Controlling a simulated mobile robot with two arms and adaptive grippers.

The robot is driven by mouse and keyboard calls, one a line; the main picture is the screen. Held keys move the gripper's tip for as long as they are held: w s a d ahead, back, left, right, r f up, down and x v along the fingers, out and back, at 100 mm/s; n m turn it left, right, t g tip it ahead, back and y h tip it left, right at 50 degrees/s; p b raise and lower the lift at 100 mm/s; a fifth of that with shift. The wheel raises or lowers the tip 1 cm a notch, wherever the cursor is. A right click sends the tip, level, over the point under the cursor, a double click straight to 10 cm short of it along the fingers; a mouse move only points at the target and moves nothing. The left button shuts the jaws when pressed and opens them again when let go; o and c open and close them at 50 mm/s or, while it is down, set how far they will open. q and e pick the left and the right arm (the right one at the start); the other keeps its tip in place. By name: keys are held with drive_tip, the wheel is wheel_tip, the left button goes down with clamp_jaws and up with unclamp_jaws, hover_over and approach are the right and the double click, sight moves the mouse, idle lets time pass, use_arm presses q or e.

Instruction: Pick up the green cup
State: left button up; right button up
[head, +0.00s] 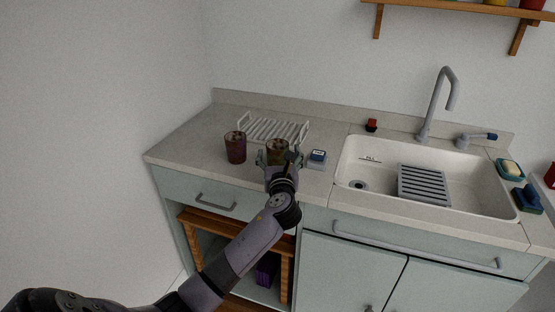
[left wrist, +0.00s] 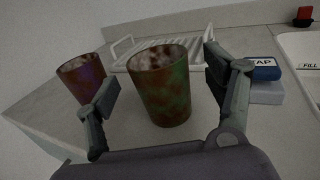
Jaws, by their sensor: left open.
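A mottled green and reddish-brown cup (left wrist: 160,88) stands upright on the counter between the open fingers of my left gripper (left wrist: 160,105). In the left wrist view there is a gap between the cup and each finger. In the head view the cup (head: 277,148) shows just beyond my left gripper (head: 277,160), which hides its lower part. A second cup, reddish-brown with a purple patch (left wrist: 83,78), stands to the left of the gripper; it also shows in the head view (head: 235,148). My right gripper is not in view.
A white dish rack (head: 270,128) stands behind the cups. A small blue-topped box (head: 318,156) sits close to the right. The white sink (head: 372,160) holds a grey grate (head: 424,184). A tap (head: 440,105) rises behind it. The counter left of the cups is clear.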

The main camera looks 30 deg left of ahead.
use_arm(q)
drive_tip(key=x, duration=0.4)
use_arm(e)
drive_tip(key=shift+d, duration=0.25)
use_arm(q)
drive_tip(key=shift+c, duration=0.2)
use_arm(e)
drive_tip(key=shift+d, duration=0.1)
use_arm(q)
drive_tip(key=shift+c, duration=0.7)
drive_tip(key=c, duration=1)
drive_tip(key=shift+c, duration=0.2)
drive_tip(key=shift+r, duration=0.1)
